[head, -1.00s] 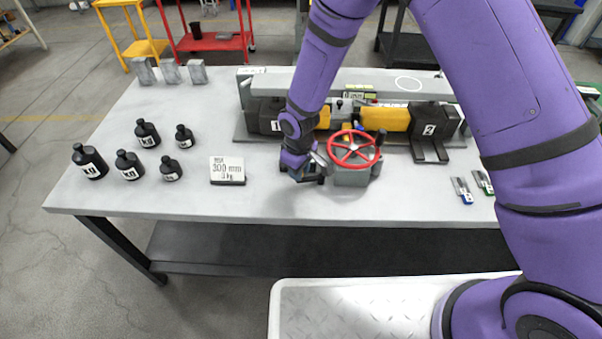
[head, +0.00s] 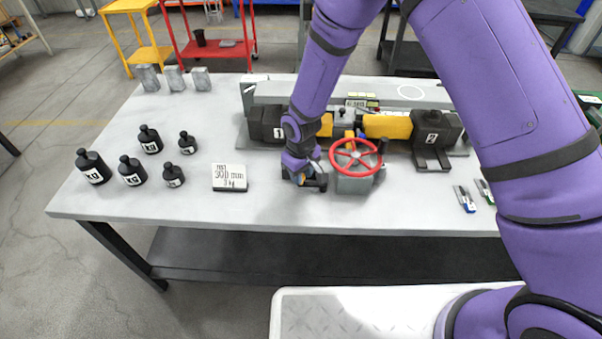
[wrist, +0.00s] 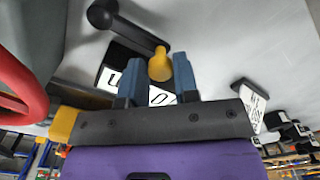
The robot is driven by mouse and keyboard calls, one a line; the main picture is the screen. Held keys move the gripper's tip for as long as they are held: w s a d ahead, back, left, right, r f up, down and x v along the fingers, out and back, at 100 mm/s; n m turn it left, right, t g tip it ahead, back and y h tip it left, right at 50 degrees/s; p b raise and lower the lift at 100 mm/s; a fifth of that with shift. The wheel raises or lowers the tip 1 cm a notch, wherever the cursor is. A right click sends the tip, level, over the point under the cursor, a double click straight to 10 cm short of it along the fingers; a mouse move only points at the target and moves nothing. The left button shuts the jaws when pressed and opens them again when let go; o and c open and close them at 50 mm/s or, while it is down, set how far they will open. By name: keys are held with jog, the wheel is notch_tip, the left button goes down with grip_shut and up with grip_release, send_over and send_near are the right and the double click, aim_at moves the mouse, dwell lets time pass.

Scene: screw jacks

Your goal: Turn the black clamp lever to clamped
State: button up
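The black clamp lever (wrist: 130,30) shows in the wrist view as a dark bar with a round knob at its upper left end. A yellow piece (wrist: 159,66) is at its other end. My gripper (wrist: 160,72) has its two blue fingers apart, one on each side of the yellow piece. I cannot tell whether either finger touches it. Part of a lettered white label (wrist: 160,97) shows between and beside the fingers. In the head view my gripper (head: 303,181) is low over the table, left of the red handwheel (head: 356,155); my wrist hides most of the lever there.
The handwheel rim also fills the left edge of the wrist view (wrist: 22,85). A marked block (head: 229,178) and several black weights (head: 92,168) stand to the left. The jack rig (head: 388,125) lies behind. The table front (head: 270,210) is clear.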

jog(key=o, duration=0.3)
jog(key=shift+r, duration=0.15)
notch_tip(320, 180, up, 11)
jog(key=shift+f, duration=0.2)
dwell(0.5)
jog(key=s+d+r+m+t, duration=0.1)
jog(key=s+d+r+m, duration=0.1)
jog(key=d+r, duration=0.85)
jog(key=s+d+r+m+t, duration=0.25)
jog(key=d+r, duration=0.45)
jog(key=r, duration=0.7)
jog(key=s+d+r+m, duration=0.1)
jog(key=s+d+r, duration=0.2)
jog(key=s, duration=0.4)
jog(key=s+d+r+m+t, duration=0.1)
jog(key=s+d+r, duration=0.2)
jog(key=s+d, duration=0.3)
jog(key=s+d+r+m, duration=0.2)
jog(key=s+d+r, duration=0.1)
jog(key=s, duration=0.4)
jog(key=shift+s+d+r+t, duration=0.1)
jog(key=shift+s+d+t, duration=0.25)
jog(key=shift+d, duration=0.35)
